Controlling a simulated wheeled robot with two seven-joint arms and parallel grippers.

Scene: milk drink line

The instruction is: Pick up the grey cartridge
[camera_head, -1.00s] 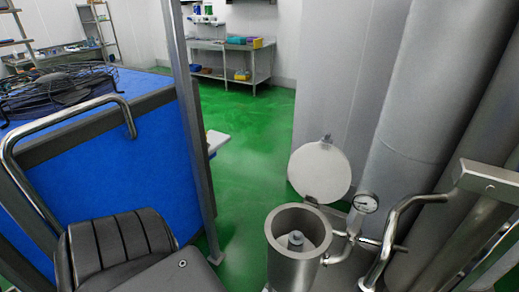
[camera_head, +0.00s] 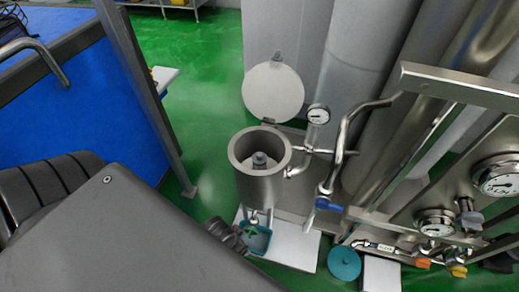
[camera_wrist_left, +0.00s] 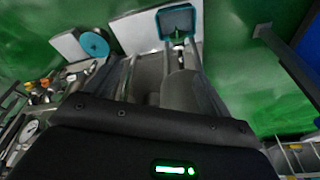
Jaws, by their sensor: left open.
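A grey cartridge (camera_head: 260,163) stands inside an upright, open-topped steel housing (camera_head: 259,190) in the head view. Only its top with a small knob shows; the housing wall hides the rest. The housing's round lid (camera_head: 272,92) is swung open behind it. My left arm comes in from the lower left, and my left gripper (camera_head: 232,237) is partly visible beside the lower left of the housing, apart from the cartridge. It is open. In the left wrist view its jaws reach upward past grey metal parts; I cannot make out the cartridge there. My right gripper is not in view.
A teal tray (camera_head: 257,243) sits below the housing; it also shows in the left wrist view (camera_wrist_left: 178,9). A gauge (camera_head: 318,114), a blue-handled valve (camera_head: 328,205) and bent pipes crowd the right side. A teal disc (camera_head: 344,263) lies lower right. Green floor is clear behind left.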

